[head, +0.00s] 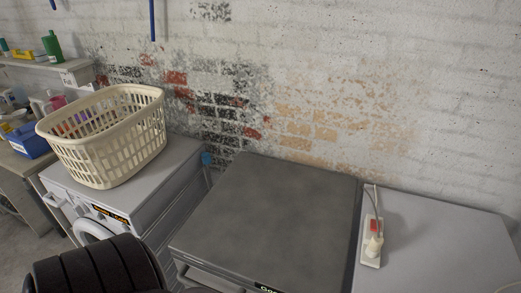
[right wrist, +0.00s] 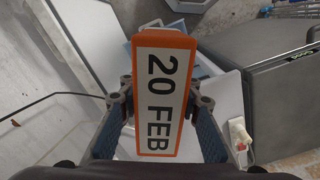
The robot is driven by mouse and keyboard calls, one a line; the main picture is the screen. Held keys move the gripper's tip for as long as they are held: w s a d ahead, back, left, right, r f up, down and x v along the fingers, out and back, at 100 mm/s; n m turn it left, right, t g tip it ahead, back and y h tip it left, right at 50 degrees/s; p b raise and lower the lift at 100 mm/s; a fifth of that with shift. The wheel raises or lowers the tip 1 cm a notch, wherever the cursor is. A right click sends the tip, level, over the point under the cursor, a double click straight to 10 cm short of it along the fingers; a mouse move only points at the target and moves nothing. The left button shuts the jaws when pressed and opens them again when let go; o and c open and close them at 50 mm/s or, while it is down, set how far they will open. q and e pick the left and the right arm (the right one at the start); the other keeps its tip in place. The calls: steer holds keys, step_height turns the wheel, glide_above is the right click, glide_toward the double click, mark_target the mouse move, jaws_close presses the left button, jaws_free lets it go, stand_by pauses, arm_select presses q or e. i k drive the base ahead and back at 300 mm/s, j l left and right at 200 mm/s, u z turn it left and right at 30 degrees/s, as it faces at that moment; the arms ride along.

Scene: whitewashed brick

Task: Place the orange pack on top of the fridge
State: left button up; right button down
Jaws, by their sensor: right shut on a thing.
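The orange pack (right wrist: 162,92) has a white label reading "20 FEB" and fills the middle of the right wrist view. My right gripper (right wrist: 160,97) is shut on it, with one finger along each side. The pack is not visible in the head view. A dark grey appliance with a flat, bare top, which looks like the fridge (head: 272,215), stands in the middle of the head view. Its dark body also shows at the right of the right wrist view (right wrist: 285,100), apart from the pack. Neither gripper shows in the head view.
A washing machine (head: 178,172) with a cream laundry basket (head: 108,140) on it stands left of the fridge. A white surface (head: 440,250) with a power strip (head: 372,240) adjoins its right side. A brick wall (head: 330,90) rises behind.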

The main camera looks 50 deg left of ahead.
mark_target(226, 232)
steer(key=j+u, duration=0.2)
steer(key=u, duration=0.25)
steer(key=j+u, duration=0.15)
steer(key=u, duration=0.3)
steer(key=j+u, duration=0.15)
steer(key=u, duration=0.3)
steer(key=i+j, duration=0.15)
steer(key=j, duration=0.15)
steer(key=i+j, duration=0.15)
steer(key=j, duration=0.15)
steer(key=i+j, duration=0.15)
steer(key=j, duration=0.2)
